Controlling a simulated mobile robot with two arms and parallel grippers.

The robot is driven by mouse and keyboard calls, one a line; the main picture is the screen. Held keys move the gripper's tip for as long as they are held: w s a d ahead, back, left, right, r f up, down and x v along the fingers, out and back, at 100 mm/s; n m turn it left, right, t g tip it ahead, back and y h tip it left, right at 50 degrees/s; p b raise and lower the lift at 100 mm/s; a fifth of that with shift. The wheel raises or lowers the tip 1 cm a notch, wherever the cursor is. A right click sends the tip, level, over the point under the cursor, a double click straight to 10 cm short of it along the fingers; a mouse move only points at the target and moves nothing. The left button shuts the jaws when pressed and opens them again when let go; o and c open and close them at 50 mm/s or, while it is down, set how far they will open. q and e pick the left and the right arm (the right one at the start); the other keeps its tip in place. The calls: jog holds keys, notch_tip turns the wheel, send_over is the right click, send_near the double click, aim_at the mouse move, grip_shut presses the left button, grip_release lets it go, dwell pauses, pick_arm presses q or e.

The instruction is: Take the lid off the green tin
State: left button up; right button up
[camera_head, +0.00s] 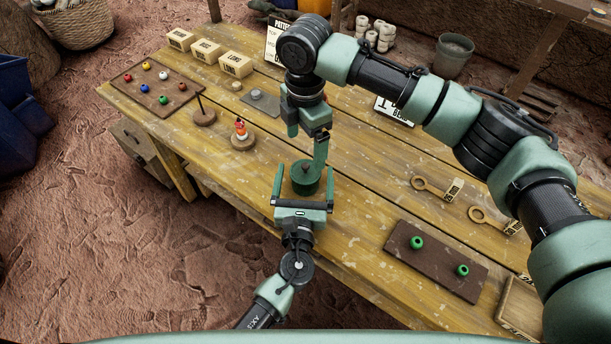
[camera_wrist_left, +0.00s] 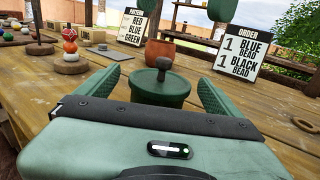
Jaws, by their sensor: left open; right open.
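The green tin (camera_head: 304,186) stands upright on the wooden table, and it also shows in the left wrist view (camera_wrist_left: 160,97). Its lid (camera_wrist_left: 162,80) sits on top, with a dark knob (camera_wrist_left: 164,64) at the centre. My left gripper (camera_head: 304,182) is open, its fingers on either side of the tin with gaps in the left wrist view. My right gripper (camera_head: 320,150) is above and just behind the tin, pointing down; it partly hides the lid in the head view. I cannot tell there whether it touches the knob.
A brown board with two green beads (camera_head: 436,262) lies to the right. A bead board (camera_head: 157,82), a figure on a round stand (camera_head: 242,136) and wooden blocks (camera_head: 235,64) are at the left. Sign cards stand behind. Table around the tin is mostly clear.

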pick_arm(q)
jog(key=shift+w, duration=0.55)
pick_arm(e)
jog(key=shift+w, duration=0.1)
pick_arm(q)
jog(key=shift+w, duration=0.2)
jog(key=shift+r, duration=0.1)
